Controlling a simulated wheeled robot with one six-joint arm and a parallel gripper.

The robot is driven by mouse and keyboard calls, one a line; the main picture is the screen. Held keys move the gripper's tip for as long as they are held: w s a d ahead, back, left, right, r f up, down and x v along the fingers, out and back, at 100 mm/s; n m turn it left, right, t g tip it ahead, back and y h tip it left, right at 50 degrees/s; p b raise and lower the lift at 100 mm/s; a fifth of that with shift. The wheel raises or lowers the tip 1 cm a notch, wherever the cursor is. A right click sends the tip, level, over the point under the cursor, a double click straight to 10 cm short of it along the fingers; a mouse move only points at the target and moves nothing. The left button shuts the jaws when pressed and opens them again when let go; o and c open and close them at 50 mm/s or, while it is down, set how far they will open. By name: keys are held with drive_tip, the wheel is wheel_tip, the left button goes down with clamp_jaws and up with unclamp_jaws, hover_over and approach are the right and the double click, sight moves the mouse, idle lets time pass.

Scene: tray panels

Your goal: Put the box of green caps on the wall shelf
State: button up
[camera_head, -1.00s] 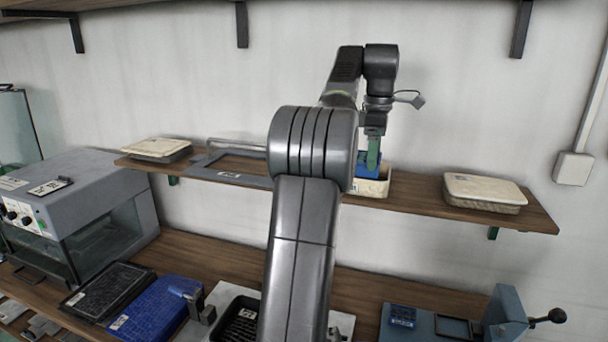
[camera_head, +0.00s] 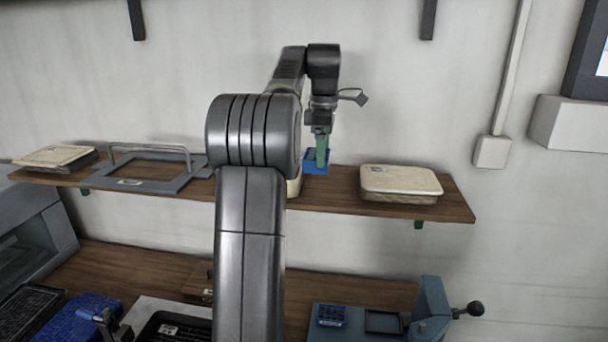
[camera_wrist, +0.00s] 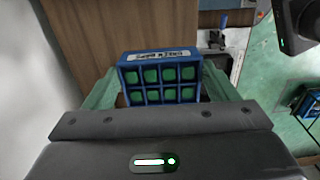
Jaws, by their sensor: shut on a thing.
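The box of green caps is a small blue tray with green caps in square cells and a white label; it fills the middle of the wrist view (camera_wrist: 160,78). My gripper (camera_head: 320,150) is shut on it, with a green finger on each side. In the head view the blue box (camera_head: 316,163) hangs under the fingers at the wall shelf (camera_head: 455,207), a brown wooden board. It is over the bare stretch left of a cream-lidded box. I cannot tell whether its base touches the board.
The cream-lidded box (camera_head: 400,181) stands right of the blue box. A cream container (camera_head: 294,187) is mostly hidden behind my arm. A grey frame with a handle (camera_head: 150,170) and another lidded box (camera_head: 57,158) lie farther left. A blue-grey lever device (camera_head: 430,308) stands on the bench below.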

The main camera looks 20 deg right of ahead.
drive_tip(key=f, duration=0.2)
drive_tip(key=shift+d+f, duration=0.2)
drive_tip(key=shift+f, duration=2.45)
drive_tip(key=shift+f, duration=0.1)
drive_tip(key=o, duration=1)
drive_tip(key=shift+o, duration=0.2)
wheel_tip(320, 180, up, 12)
drive_tip(key=shift+r, duration=0.1)
